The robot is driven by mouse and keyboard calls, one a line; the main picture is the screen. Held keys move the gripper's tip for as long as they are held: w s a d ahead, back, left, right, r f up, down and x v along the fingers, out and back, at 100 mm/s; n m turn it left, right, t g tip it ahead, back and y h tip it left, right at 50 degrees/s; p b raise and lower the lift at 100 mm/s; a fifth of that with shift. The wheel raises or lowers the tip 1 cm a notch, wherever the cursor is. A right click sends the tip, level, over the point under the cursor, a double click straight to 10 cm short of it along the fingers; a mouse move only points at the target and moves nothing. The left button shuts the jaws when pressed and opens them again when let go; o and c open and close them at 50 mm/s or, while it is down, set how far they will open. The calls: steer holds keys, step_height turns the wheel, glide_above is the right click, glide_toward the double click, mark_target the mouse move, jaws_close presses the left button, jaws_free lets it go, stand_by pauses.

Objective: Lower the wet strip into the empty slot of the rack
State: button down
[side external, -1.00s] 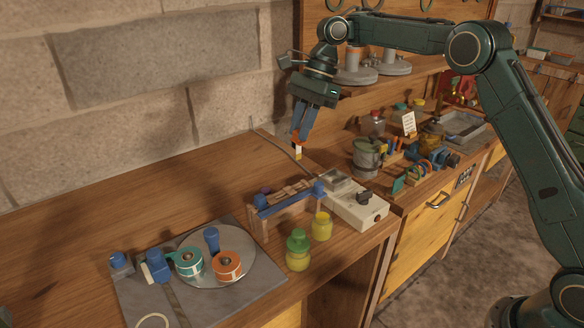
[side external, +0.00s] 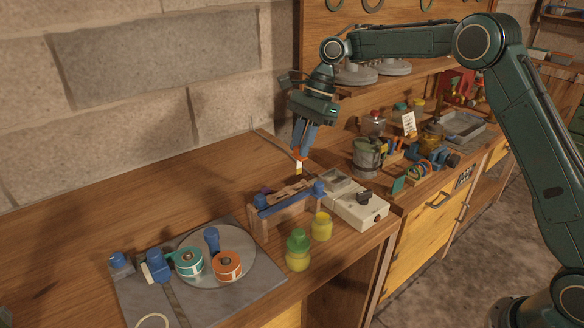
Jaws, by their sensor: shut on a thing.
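My gripper (side external: 301,152) is shut on the small strip (side external: 299,167), which hangs roughly upright below the blue fingers. The strip is pale with an orange-red band near the fingers. It is above and behind the wooden rack (side external: 283,213) with blue end caps. The strip appears apart from the rack. Pale wooden pieces lie along the rack's top, and a small purple thing shows at its back left. The rack's slots are too small to tell apart, and I cannot tell which is empty.
A white box with a dark knob (side external: 359,208) stands right of the rack. A yellow-green jar (side external: 321,227) and a green-capped jar (side external: 298,252) stand in front. A round plate with tape rolls (side external: 189,262) is at the front left. The bench's left back is clear.

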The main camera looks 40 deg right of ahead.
steer(key=shift+f, duration=0.15)
steer(key=shift+f, duration=1.5)
steer(key=shift+f, duration=1.85)
steer(key=shift+f, duration=0.3)
steer(key=shift+f, duration=0.55)
stand_by(1.1)
steer(key=c, duration=1.2)
jaws_free()
steer(key=shift+c, duration=0.2)
steer(key=shift+c, duration=0.4)
steer(key=shift+r, duration=3.55)
